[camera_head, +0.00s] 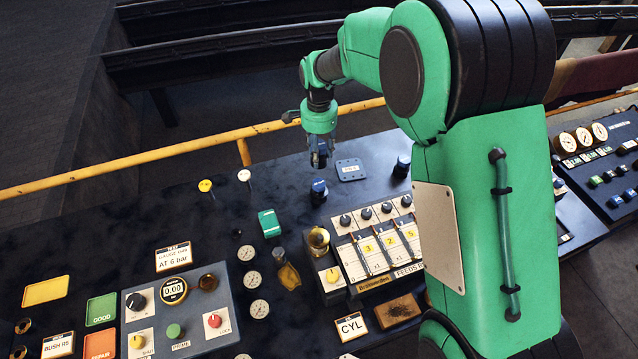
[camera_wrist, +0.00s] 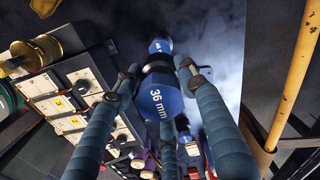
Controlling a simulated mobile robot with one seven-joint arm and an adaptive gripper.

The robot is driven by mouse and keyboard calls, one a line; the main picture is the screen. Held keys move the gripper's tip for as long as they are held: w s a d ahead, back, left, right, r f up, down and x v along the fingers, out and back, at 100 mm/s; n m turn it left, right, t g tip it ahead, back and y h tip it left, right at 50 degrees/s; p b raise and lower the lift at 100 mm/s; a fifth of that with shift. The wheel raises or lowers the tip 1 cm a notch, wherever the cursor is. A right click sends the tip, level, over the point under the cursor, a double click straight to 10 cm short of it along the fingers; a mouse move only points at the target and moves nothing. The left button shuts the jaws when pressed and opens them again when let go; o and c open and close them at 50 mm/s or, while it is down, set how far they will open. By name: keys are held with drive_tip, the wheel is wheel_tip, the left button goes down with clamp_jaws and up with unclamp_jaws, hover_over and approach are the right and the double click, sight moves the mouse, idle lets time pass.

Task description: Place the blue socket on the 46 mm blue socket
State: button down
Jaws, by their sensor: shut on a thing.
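My gripper (camera_head: 320,155) hangs over the dark table on the far side. In the wrist view its fingers (camera_wrist: 160,100) are closed around a blue socket (camera_wrist: 155,100) marked "36 mm". A second blue item (camera_wrist: 160,46) shows beyond the held socket in that view; its marking cannot be read. In the head view a dark blue socket (camera_head: 319,188) stands on the table just below and in front of my gripper, apart from it. Another dark blue socket (camera_head: 402,166) stands further right. No "46 mm" marking can be read on either.
A flat blue-grey plate (camera_head: 350,169) lies right of my gripper. A switch panel (camera_head: 378,245) and a green box (camera_head: 269,223) stand nearer. A yellow rail (camera_head: 200,145) runs behind the table. The table left of the gripper is mostly clear.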

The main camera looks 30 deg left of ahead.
hover_over(319, 183)
drive_tip(key=shift+w+f, duration=0.1)
drive_tip(key=shift+f, duration=3)
drive_tip(key=shift+f, duration=0.1)
drive_tip(key=shift+f+b, duration=0.3)
drive_tip(key=shift+f, duration=1.45)
drive_tip(key=shift+f, duration=0.15)
drive_tip(key=c, duration=1)
unclamp_jaws()
wheel_tip(319, 183, up, 12)
drive_tip(key=shift+r+p, duration=0.1)
drive_tip(key=shift+p, duration=0.3)
